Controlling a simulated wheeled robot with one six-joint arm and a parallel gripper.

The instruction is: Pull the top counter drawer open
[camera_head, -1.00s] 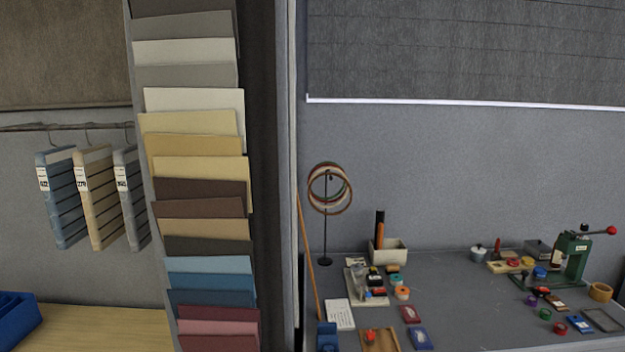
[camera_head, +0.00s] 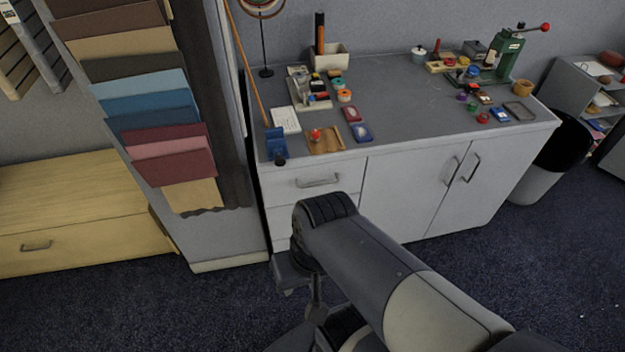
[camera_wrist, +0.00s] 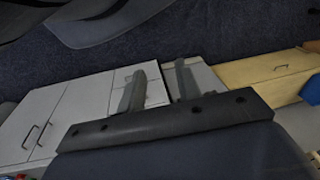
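The top counter drawer (camera_head: 285,189) is the upper white front at the left end of the counter, in the head view. It looks flush with the counter, closed. Its grey bar handle (camera_head: 318,181) is in plain view. My arm stands in front of the counter, its dark elbow or wrist part covering some of the lower drawers. In the wrist view my gripper (camera_wrist: 159,70) has two grey fingers spread apart with nothing between them. It is clear of the white drawer fronts, which show behind the fingers, partly hidden.
The counter top (camera_head: 420,100) holds many small tools and pots. Two cabinet doors (camera_head: 412,190) with handles are right of the drawers. A sample rack (camera_head: 150,110) and a wooden chest (camera_head: 75,215) stand left. A bin (camera_head: 550,160) is at right. Dark carpet is open in front.

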